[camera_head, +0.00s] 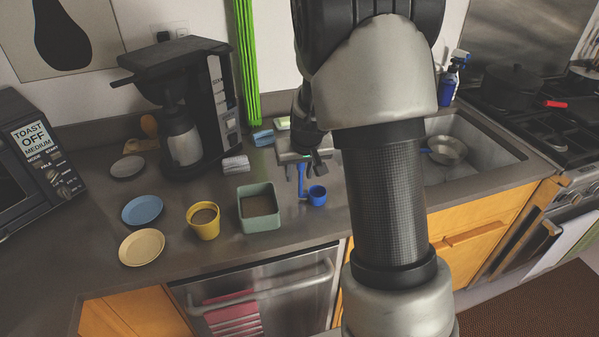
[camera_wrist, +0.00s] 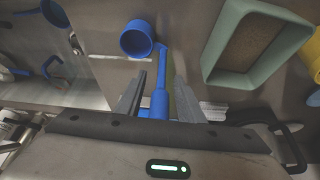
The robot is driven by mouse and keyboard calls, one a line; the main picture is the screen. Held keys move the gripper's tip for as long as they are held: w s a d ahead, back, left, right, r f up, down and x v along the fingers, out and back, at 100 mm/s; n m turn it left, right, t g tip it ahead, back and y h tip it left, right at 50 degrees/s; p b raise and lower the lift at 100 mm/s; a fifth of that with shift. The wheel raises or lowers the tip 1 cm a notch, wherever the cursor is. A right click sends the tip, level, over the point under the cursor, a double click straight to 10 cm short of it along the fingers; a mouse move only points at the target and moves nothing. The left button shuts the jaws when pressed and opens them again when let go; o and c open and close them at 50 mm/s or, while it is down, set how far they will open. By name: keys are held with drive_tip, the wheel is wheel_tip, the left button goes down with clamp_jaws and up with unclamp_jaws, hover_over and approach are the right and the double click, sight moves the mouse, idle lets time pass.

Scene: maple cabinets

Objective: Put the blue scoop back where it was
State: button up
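The blue scoop (camera_head: 317,195) is on the counter to the right of a green box (camera_head: 245,222), its handle pointing back toward my gripper (camera_head: 301,172). In the wrist view the scoop's round cup (camera_wrist: 138,40) lies beyond the fingertips. Its handle runs back between the two fingers of my gripper (camera_wrist: 160,82), with a gap visible on each side, so the gripper looks open around it. Whether the scoop rests flat is hard to tell. The green box, with brown contents, also shows at the right in the wrist view (camera_wrist: 213,62).
A yellow mug (camera_head: 203,228), a blue plate (camera_head: 142,209) and a cream plate (camera_head: 141,247) stand left of the box. A coffee maker (camera_head: 222,100) is behind. The sink (camera_head: 490,165) holding a pot (camera_head: 447,150) is to the right. My arm hides the counter's middle.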

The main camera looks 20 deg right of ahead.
drive_tip(key=shift+r, duration=0.1)
drive_tip(key=shift+r, duration=0.25)
drive_tip(key=s+a+r+p, duration=0.1)
drive_tip(key=s+a+r, duration=0.1)
drive_tip(key=s+r, duration=0.6)
drive_tip(key=s+a+r+p, duration=0.1)
drive_tip(key=s+a+r, duration=0.1)
drive_tip(key=s+r, duration=0.6)
drive_tip(key=s+a+r, duration=0.1)
drive_tip(key=s+r, duration=0.1)
drive_tip(key=s, duration=0.4)
drive_tip(key=s+a+r+n, duration=0.1)
drive_tip(key=s+r, duration=0.1)
drive_tip(key=s, duration=0.5)
drive_tip(key=shift+a+r+t+b, duration=0.2)
drive_tip(key=shift+a+t+b, duration=0.1)
drive_tip(key=shift+t, duration=0.1)
